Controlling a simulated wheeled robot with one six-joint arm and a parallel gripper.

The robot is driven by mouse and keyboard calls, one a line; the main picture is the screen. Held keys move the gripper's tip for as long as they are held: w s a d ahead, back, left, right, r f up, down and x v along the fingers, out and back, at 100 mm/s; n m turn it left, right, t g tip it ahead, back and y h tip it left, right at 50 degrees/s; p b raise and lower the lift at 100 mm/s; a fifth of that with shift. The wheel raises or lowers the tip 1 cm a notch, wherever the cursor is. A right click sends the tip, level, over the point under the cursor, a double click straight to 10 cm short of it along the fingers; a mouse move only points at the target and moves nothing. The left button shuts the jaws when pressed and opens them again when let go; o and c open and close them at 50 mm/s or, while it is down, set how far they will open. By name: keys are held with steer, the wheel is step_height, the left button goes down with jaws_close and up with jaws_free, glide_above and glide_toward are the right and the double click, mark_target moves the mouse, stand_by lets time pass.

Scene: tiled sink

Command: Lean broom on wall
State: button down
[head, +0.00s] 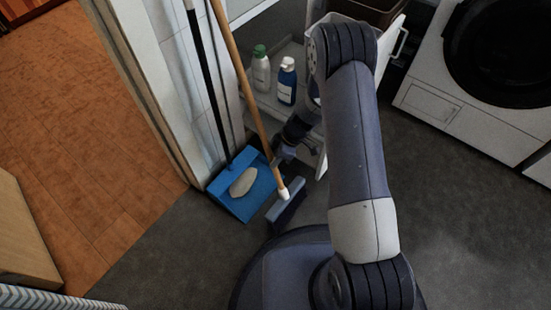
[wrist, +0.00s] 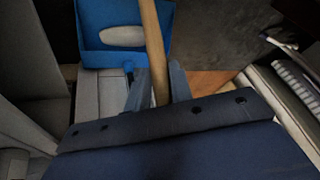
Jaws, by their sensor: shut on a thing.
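The broom (head: 243,75) has a long light wooden handle, tilted, running from the top of the head view down to a white joint and a dark grey-blue head (head: 287,207) low near my base. My gripper (head: 277,155) is shut on the lower part of the handle. In the wrist view the handle (wrist: 152,35) passes between the two fingers of my gripper (wrist: 157,82). The white wall (head: 178,60) is left of the handle. The handle's top end is out of view, so its contact with the wall cannot be told.
A blue dustpan (head: 258,194) with a pale oval piece (head: 243,182) stands by the wall, beside a dark pole (head: 207,80). A green-capped bottle (head: 260,72) and a blue bottle (head: 287,82) stand on a shelf behind. A washing machine (head: 430,75) is right. Grey floor at right is clear.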

steer(key=shift+f, duration=0.1)
steer(key=c, duration=1.2)
jaws_free()
steer(key=shift+o, duration=0.2)
steer(key=shift+d, duration=0.1)
steer(key=p+v, duration=0.3)
steer(key=v, duration=0.7)
steer(key=shift+r, duration=0.4)
steer(key=shift+d+f, duration=0.1)
steer(key=b+x, duration=0.3)
steer(key=x, duration=0.7)
steer(key=shift+a+f, duration=0.2)
steer(key=shift+f, duration=0.1)
steer(key=shift+r+p, duration=0.25)
steer(key=shift+p, duration=0.2)
steer(key=shift+f, duration=0.2)
